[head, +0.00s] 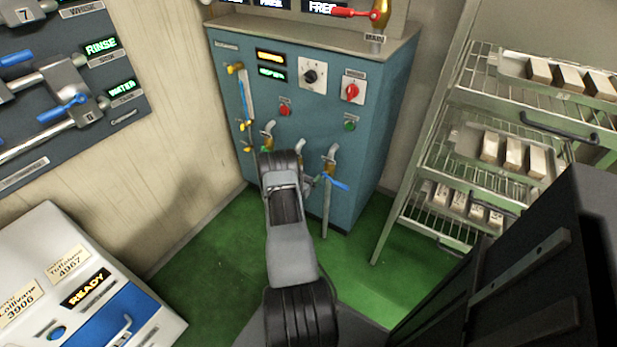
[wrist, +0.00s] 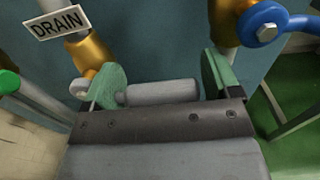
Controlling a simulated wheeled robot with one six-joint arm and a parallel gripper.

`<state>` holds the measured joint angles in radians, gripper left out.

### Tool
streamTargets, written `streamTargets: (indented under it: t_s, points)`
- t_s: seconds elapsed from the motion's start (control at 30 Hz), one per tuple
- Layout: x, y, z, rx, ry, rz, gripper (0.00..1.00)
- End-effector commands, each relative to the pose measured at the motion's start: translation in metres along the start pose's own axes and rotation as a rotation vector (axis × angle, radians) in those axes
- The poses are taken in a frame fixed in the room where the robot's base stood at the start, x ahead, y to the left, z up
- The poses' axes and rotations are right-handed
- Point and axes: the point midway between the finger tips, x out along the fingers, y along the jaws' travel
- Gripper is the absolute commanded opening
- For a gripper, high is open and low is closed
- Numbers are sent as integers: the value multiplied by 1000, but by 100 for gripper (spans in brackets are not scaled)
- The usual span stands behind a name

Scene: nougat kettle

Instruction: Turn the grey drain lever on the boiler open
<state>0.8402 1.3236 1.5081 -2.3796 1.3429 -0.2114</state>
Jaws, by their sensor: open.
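The teal boiler (head: 375,120) stands ahead in the head view. In the wrist view a DRAIN label (wrist: 57,22) hangs by a brass valve (wrist: 90,52) at upper left. The grey drain lever (wrist: 160,92) lies sideways, pointing right from below that valve. My gripper (wrist: 160,78) is open, with one green finger on each side of the lever's grey grip. Whether the fingers touch it I cannot tell. In the head view my arm hides the gripper and the lever.
A blue lever (head: 334,183) sits close right of my gripper; it also shows in the wrist view (wrist: 267,24). A green handle (wrist: 8,82) is at the wrist view's left edge. A wire rack (head: 470,140) stands right; a white machine (head: 50,235) stands left.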

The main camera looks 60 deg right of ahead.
Motion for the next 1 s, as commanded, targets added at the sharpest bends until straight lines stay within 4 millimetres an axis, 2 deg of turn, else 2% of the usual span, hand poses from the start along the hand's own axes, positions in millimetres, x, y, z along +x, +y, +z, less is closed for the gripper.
streamTargets:
  t_s: [0.4, 1.0]
  points:
    - [5, 0, 0, -1, 0, 0, 83]
    - [5, -1, 0, -1, 0, -1, 26]
